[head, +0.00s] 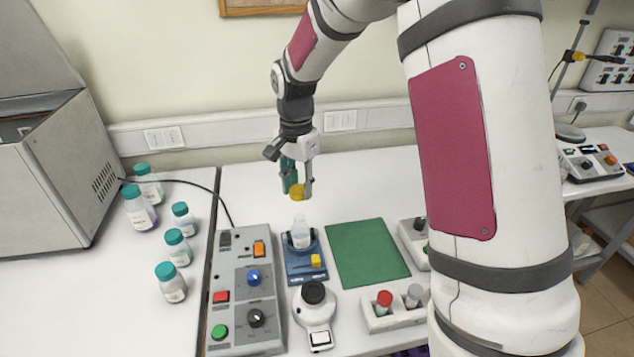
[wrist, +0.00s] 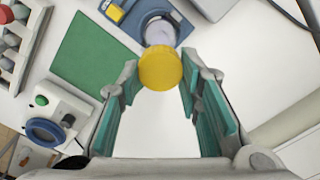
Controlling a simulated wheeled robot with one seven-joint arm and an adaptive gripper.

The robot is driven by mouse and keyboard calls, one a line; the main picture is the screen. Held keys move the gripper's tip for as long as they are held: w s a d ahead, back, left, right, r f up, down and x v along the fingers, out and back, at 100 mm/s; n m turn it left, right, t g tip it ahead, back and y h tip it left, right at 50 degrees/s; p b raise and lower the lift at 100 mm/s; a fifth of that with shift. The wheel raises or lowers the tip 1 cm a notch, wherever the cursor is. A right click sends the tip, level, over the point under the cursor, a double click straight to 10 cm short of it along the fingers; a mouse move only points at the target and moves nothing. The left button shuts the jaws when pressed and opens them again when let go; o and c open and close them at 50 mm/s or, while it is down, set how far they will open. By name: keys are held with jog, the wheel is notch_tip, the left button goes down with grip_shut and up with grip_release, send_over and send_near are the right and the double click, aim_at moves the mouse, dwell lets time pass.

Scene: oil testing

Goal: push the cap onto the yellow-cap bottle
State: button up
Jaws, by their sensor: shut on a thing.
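My gripper (head: 298,184) is shut on the yellow cap (head: 297,193), held between its fingertips. In the wrist view the cap (wrist: 160,68) shows as a yellow disc between the two teal-padded fingers (wrist: 160,78). The open bottle (head: 301,234), clear with a white label, stands upright on a small blue device (head: 306,268). The cap is above the bottle's neck, with a visible gap in the head view. In the wrist view the cap hides part of the bottle (wrist: 158,31), so I cannot tell how exactly they line up.
A grey control box (head: 246,290) stands left of the blue device. A green mat (head: 367,253) lies to the right. A white round-topped instrument (head: 315,318) and a rack (head: 393,310) are in front. Several teal-capped bottles (head: 178,248) stand at the left. The table behind is clear.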

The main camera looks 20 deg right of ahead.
aim_at(301, 216)
jog(key=shift+f+b, duration=0.8)
jog(key=shift+f, duration=2.3)
jog(key=shift+f, duration=0.15)
jog(key=o, duration=1.3)
jog(key=shift+r+p, duration=0.95)
jog(key=shift+r, duration=2.55)
grip_shut()
jog(key=shift+f, duration=0.65)
